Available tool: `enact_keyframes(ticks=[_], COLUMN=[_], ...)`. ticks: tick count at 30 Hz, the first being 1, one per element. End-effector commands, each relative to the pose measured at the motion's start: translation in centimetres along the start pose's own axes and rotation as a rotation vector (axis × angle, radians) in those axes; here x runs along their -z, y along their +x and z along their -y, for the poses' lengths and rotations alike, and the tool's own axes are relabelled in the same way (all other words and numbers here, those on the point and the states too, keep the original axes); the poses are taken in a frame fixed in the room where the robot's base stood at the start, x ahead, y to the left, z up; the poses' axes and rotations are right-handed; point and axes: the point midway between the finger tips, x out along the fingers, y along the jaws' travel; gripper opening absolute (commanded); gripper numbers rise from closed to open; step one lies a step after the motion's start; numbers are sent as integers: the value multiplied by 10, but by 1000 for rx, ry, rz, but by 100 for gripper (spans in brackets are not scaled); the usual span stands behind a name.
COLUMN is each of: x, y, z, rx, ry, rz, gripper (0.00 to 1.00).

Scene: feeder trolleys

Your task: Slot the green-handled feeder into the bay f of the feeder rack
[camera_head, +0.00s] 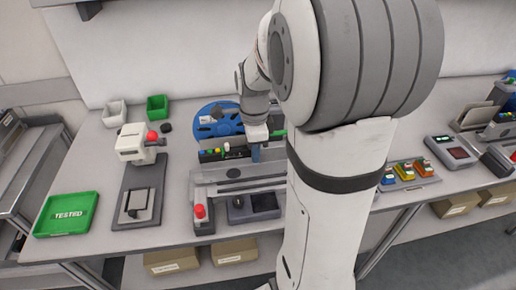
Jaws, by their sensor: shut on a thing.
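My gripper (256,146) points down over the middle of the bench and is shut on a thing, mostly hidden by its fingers. A small green piece (279,133) shows just right of the gripper and looks like the handle of the green-handled feeder; the rest of that feeder is hard to make out. A dark unit with small coloured parts (211,154) stands left of the gripper. A grey railed fixture (222,187) lies in front of it and may be the feeder rack. My arm covers its right side, and no bay letters are legible.
A blue reel (211,127) is behind the gripper. A red button (200,211) stands at the front. To the left are a white press-like machine (130,142) and a green TESTED tray (48,228). To the right are small coloured parts (404,171) and a screen device (452,151).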

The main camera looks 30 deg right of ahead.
Motion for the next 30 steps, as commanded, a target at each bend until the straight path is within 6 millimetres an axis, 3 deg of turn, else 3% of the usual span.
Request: enact_keyframes(ticks=[15, 16, 24, 30], x=[-14, -13, -13, -13], y=[0, 0, 0, 0], z=[0, 0, 0, 0], rx=[1, 1, 1, 1], ry=[-1, 0, 0, 0], rz=[1, 1, 1, 1], gripper=[0, 24, 46, 47])
